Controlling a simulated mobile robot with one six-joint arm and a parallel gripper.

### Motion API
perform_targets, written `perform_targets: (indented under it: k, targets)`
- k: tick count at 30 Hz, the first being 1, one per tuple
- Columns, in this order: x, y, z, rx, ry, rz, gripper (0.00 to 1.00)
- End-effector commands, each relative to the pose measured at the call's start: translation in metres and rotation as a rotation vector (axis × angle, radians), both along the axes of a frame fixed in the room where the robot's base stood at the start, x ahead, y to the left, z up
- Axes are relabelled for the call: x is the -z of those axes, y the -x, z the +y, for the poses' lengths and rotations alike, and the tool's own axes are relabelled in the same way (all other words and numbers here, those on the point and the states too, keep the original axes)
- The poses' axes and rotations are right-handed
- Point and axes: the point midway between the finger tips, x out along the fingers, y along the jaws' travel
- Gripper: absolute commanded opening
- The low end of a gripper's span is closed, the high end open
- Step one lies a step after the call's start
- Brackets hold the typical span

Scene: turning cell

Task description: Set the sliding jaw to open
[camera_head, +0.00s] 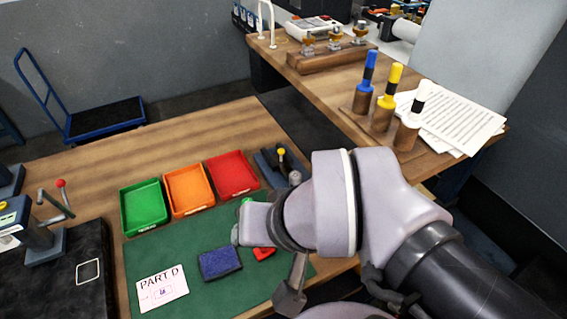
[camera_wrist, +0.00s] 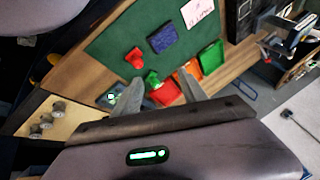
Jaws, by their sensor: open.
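A dark fixture with a yellow-tipped lever (camera_head: 281,156) stands at the back right of the green mat, beside the red tray; I take it to hold the sliding jaw. My arm partly covers its surroundings, and the jaw's position cannot be told. In the wrist view, a small dark unit with a pale green-lit face (camera_wrist: 111,97) sits left of the fingers; I cannot tell if it is the same fixture. My gripper (camera_wrist: 160,82) is open, with nothing seen held between its fingers.
Green (camera_head: 145,207), orange (camera_head: 189,190) and red (camera_head: 232,175) trays line the mat's (camera_head: 205,294) back edge. A blue block (camera_head: 220,263), a red piece (camera_head: 264,254) and a PART D card (camera_head: 162,288) lie on it. Capped posts (camera_head: 388,98) stand on the right bench.

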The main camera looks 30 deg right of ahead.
Motion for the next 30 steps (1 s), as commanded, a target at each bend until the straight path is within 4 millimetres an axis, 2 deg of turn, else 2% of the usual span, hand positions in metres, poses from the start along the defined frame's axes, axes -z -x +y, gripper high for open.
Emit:
perform_targets:
  k: [2,4,5,7,8,10,13,15,18,19,21,24,28,30]
  targets:
    - [0.0,0.0,0.0,0.0,0.0,0.0,0.49]
    - [-0.004,-0.002,-0.001,0.007,-0.002,0.004,0.36]
    - [-0.01,-0.007,-0.002,0.019,-0.005,0.011,0.3]
    - [-0.034,-0.029,-0.011,0.084,-0.02,0.048,0.28]
    - [-0.047,-0.044,-0.017,0.127,-0.032,0.071,0.28]
    - [-0.077,-0.09,-0.037,0.256,-0.064,0.132,0.28]
    - [-0.095,-0.159,-0.078,0.458,-0.113,0.22,0.28]
    - [-0.09,-0.2,-0.109,0.593,-0.144,0.275,0.28]
    - [-0.067,-0.241,-0.151,0.758,-0.182,0.337,0.28]
    - [-0.059,-0.25,-0.161,0.797,-0.191,0.352,0.28]
    - [-0.039,-0.262,-0.181,0.871,-0.207,0.378,0.28]
    - [-0.02,-0.27,-0.195,0.929,-0.219,0.398,0.28]
    - [-0.001,-0.274,-0.198,0.943,-0.222,0.404,0.28]
    - [0.015,-0.276,-0.197,0.941,-0.221,0.405,0.28]
